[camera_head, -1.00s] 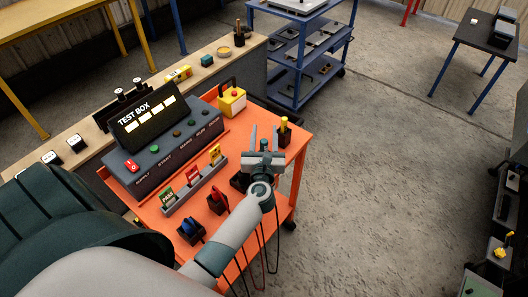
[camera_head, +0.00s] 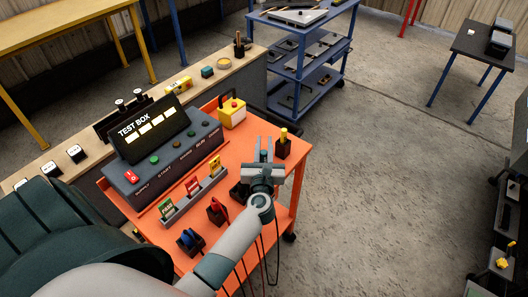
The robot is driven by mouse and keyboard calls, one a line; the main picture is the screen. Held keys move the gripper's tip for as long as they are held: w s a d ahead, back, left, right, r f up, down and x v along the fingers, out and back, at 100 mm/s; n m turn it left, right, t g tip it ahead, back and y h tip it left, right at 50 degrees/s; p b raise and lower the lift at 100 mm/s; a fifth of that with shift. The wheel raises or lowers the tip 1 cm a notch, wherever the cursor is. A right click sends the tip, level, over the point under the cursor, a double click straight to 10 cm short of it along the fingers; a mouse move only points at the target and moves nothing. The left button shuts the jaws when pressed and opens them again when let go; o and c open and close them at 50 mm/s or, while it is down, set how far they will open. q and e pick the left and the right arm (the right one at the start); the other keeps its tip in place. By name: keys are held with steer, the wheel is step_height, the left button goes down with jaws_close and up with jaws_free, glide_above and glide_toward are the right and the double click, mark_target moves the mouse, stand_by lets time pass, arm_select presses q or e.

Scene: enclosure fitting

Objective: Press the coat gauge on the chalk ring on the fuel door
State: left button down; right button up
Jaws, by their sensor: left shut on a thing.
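I cannot tell for sure that this is the coat gauge. The fuel door and the chalk ring cannot be made out in this view. My right gripper is not in view.
The test box (camera_head: 165,150) stands behind a card rack (camera_head: 193,203). Blue (camera_head: 190,240), red (camera_head: 217,210) and yellow (camera_head: 283,143) tools sit in holders around the gripper. Open floor lies right.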

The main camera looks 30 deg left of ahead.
arm_select(q)
steer(key=s+d+r+p, duration=0.6)
steer(key=d+r+p, duration=0.2)
steer(key=r, duration=0.3)
steer(key=shift+s+d, duration=0.35)
steer(key=shift+d, duration=0.5)
steer(key=s+d+f+m+t+h+b, duration=0.1)
steer(key=s+d+m+t+h+b, duration=0.1)
steer(key=s+d+m+h+b, duration=0.4)
steer(key=s+d+h+b, duration=0.1)
steer(key=s+h+b, duration=0.2)
steer(key=b, duration=0.4)
steer(key=shift+s+d+t, duration=0.3)
